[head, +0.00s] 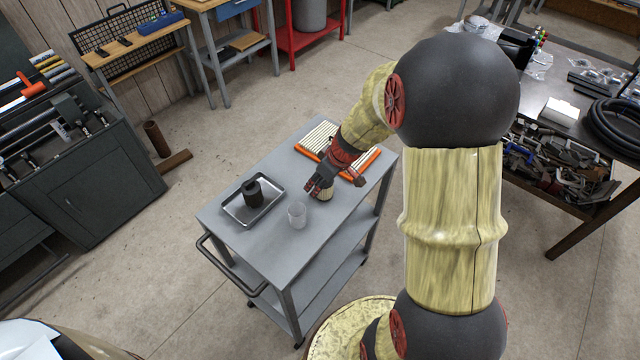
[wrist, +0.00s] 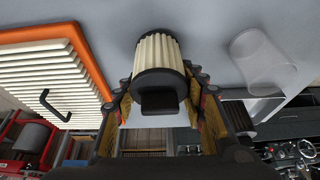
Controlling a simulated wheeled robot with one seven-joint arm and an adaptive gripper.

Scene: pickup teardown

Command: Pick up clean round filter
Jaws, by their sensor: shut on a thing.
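The clean round filter, a pale pleated cylinder with black end caps (wrist: 158,55), is between the fingers of my gripper (wrist: 163,88) in the wrist view. My gripper is shut on it, with a finger on each side. In the head view the pale filter (head: 326,195) shows just below my gripper (head: 319,186), over the grey cart top (head: 258,245). I cannot tell whether its base touches the cart. A dark round filter-like piece (head: 252,191) stands in a shallow metal tray (head: 274,207) to the left.
A clear cup (head: 297,214) stands close to the held filter, and also shows at right in the wrist view (wrist: 262,60). An orange-framed flat pleated filter (head: 361,164) lies behind my gripper, at left in the wrist view (wrist: 88,62). The cart's front corner is bare.

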